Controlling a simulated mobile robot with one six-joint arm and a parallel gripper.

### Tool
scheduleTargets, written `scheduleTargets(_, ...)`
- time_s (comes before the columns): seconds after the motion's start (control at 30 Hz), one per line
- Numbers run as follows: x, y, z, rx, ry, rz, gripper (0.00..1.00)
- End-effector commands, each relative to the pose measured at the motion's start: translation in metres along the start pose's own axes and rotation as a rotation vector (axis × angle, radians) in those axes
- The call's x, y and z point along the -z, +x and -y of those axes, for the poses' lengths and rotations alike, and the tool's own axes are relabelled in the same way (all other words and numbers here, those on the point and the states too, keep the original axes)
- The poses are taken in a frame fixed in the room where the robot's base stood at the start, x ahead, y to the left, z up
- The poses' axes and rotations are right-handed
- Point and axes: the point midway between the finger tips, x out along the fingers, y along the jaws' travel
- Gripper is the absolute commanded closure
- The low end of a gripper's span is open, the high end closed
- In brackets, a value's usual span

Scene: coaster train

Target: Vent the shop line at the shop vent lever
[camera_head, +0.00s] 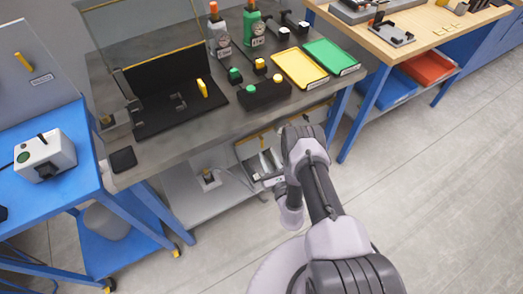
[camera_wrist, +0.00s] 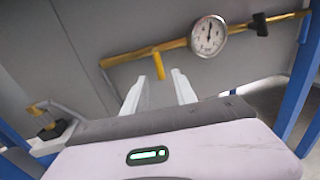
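In the wrist view a yellow pipe (camera_wrist: 180,45) runs along a grey panel. A short yellow stub (camera_wrist: 158,66), possibly the shop vent lever, hangs down from it. No readable label marks the lever. A round white gauge (camera_wrist: 209,36) sits on the pipe right of the stub, and a black fitting (camera_wrist: 261,24) sits farther right. I cannot tell the depth gap. In the head view my gripper (camera_head: 266,163) is under the bench's front edge.
A small device with a yellow handle (camera_wrist: 48,122) stands left in the wrist view, on the lower shelf (camera_head: 190,200). The grey bench top (camera_head: 190,135) overhangs this area. A blue bench leg (camera_head: 345,125) stands to the right. The floor in front is clear.

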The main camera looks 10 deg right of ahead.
Motion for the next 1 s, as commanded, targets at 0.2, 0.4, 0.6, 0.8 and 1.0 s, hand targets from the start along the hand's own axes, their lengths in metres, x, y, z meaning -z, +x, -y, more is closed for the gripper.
scheduleTargets(0.2,0.001,0.046,0.0,0.0,-0.001,0.003,0.67)
scheduleTargets(0.4,-0.001,0.062,0.0,0.001,0.0,-0.001,0.67)
scheduleTargets(0.6,-0.002,0.063,0.0,0.001,0.001,-0.001,0.67)
scheduleTargets(0.8,-0.001,0.063,0.0,0.001,0.001,-0.001,0.94)
scheduleTargets(1.0,-0.001,0.063,0.0,0.001,0.001,-0.001,1.0)
